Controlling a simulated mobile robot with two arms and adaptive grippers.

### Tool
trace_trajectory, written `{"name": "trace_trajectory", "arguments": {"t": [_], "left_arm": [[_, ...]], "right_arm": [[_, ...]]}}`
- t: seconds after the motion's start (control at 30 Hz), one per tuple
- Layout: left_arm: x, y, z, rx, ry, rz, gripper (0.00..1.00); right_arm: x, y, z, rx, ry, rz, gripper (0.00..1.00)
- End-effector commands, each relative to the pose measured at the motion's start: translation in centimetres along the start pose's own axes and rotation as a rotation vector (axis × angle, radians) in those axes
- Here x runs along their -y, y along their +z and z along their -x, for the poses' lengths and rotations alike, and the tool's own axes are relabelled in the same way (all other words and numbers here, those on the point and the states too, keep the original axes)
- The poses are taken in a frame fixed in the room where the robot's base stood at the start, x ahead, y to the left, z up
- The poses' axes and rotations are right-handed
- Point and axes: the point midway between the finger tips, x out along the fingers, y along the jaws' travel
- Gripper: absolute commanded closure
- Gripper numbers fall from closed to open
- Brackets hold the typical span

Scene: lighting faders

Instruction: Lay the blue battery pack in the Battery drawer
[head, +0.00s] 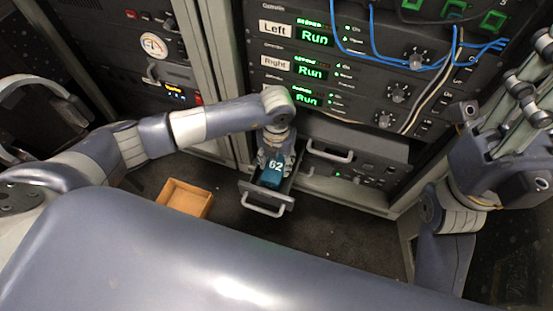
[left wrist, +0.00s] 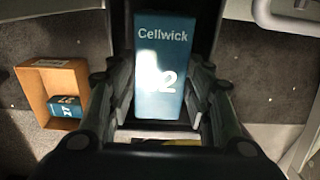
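The blue battery pack (head: 271,177), marked 62, is inside the pulled-out drawer (head: 266,208) low on the rack. In the left wrist view the pack (left wrist: 163,55) reads Cellwick, and glare washes out part of its number. My left gripper (head: 275,155) points down into the drawer. In the left wrist view its fingers (left wrist: 162,75) lie along both sides of the pack and appear shut on it. Whether the pack touches the drawer floor is hidden. My right gripper (head: 525,85) is raised at the right, fingers apart and empty.
A tan open box (head: 186,197) stands on the floor left of the drawer; the left wrist view shows another blue pack (left wrist: 67,107) in it. A closed unit with a handle (head: 328,153) is right of the drawer. Cables (head: 372,45) hang across the upper rack.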

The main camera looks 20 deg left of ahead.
Motion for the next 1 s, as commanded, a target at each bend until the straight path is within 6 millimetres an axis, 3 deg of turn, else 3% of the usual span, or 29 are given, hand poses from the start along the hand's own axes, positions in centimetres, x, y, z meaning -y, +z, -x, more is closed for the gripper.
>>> {"name": "trace_trajectory", "arguments": {"t": [0.03,0.1,0.53,1.0], "left_arm": [[0.0,0.0,0.0,0.0,0.0,0.0,0.45],[0.0,0.0,0.1,0.0,-0.001,0.0,0.34],[0.0,0.0,0.9,0.001,-0.001,0.0,0.34],[0.0,0.1,10.5,0.003,-0.002,-0.001,0.34]], "right_arm": [[0.0,0.0,-0.1,-0.002,0.0,0.0,0.6],[0.0,-0.1,-0.1,-0.003,0.0,0.0,0.6],[0.0,-0.3,-0.7,-0.012,-0.001,0.0,0.6],[-0.2,-0.7,1.4,0.125,0.053,-0.017,0.6]]}}
